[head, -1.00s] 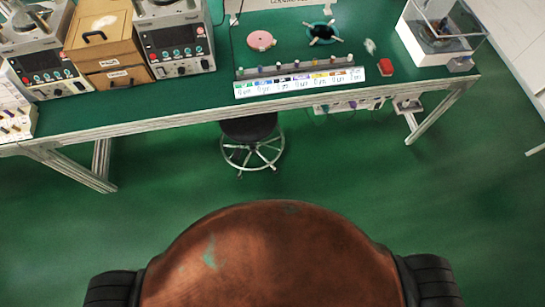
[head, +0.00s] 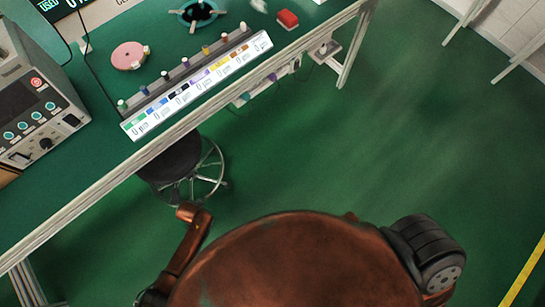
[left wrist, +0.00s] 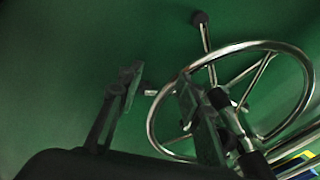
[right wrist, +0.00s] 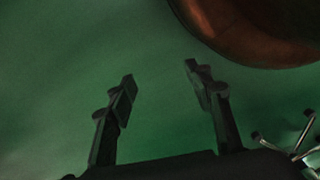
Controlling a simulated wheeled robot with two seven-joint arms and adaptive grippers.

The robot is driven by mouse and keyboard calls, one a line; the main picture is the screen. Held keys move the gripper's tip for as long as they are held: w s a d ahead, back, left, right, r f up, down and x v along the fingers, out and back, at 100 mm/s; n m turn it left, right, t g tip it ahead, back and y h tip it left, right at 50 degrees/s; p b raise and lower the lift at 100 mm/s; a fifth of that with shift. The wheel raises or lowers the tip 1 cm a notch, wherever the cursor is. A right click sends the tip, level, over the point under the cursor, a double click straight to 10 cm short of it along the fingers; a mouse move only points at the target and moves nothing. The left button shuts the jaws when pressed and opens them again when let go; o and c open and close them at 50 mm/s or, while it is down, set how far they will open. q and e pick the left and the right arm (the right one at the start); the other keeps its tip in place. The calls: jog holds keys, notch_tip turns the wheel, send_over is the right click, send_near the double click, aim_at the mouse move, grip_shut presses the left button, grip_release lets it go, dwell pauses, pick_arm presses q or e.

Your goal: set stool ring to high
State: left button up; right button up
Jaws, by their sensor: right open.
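The stool (head: 172,160) stands on the floor by the bench's front edge, its dark round seat partly beneath it. Chrome parts show below its seat in the head view. In the left wrist view the chrome ring (left wrist: 272,43) with spokes fills the right half, and a leg with a black foot sticks out above it. My left gripper (left wrist: 160,92) is open; its right finger overlaps the ring's left side in the picture. I cannot tell whether the ring lies between the fingers or beyond them. My right gripper (right wrist: 160,82) is open and empty over the floor, with chrome stool legs (right wrist: 302,140) at lower right.
The bench (head: 95,205) crosses the upper left. Green floor is clear to the right.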

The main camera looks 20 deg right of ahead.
aim_at(207, 195)
pick_arm(q)
jog(key=w+d+m+b, duration=0.1)
jog(key=w+b, duration=0.1)
jog(key=w+d+f+m+b, duration=0.1)
jog(key=w+b, duration=0.1)
jog(key=w+d+f+m+y+b, duration=0.1)
jog(key=w+m+b, duration=0.1)
jog(key=shift+w+d+f, duration=0.1)
jog(key=shift+w+d, duration=0.2)
jog(key=shift+w, duration=0.1)
pick_arm(e)
notch_tip(207, 195, up, 9)
jog(key=w+a, duration=0.2)
pick_arm(q)
jog(key=b+x, duration=0.3)
jog(key=shift+a+f, duration=0.1)
jog(key=shift+f, duration=0.3)
jog(key=shift+w+f, duration=0.2)
jog(key=shift+f, duration=0.05)
pick_arm(e)
jog(key=w+a+f+t+y, duration=0.1)
jog(key=w+a+f+t, duration=0.1)
jog(key=w+f, duration=0.3)
jog(key=shift+w+a+f+t+y, duration=0.15)
jog(key=shift+a+f+t+y, duration=0.25)
jog(key=shift+a, duration=0.5)
pick_arm(q)
jog(key=shift+c, duration=0.3)
pick_arm(e)
jog(key=shift+r, duration=0.1)
